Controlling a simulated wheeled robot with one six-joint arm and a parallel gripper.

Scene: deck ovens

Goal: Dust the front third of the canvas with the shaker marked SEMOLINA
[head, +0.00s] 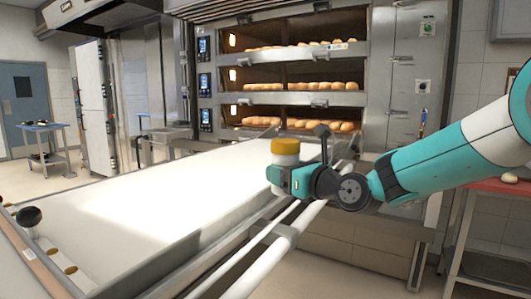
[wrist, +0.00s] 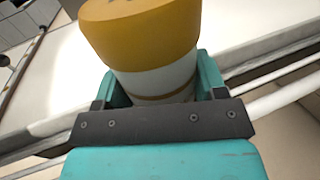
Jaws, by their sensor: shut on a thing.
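A shaker (head: 285,150) with a yellow-orange cap and a pale body is held upright in my gripper (head: 283,181), above the right edge of the canvas. The wrist view shows the shaker (wrist: 150,60) large between the teal fingers of my gripper (wrist: 160,90), which are shut on its body. A brown band shows low on the body. Its marking cannot be read in either view. The white canvas (head: 150,200) stretches from the near left toward the ovens. It looks plain and bare.
Deck ovens (head: 290,70) with several loaves on each level stand behind the canvas. Metal rails (head: 275,240) run along the canvas's right side. A black knob (head: 29,217) is at the near left. A red-topped table (head: 500,186) stands at the right.

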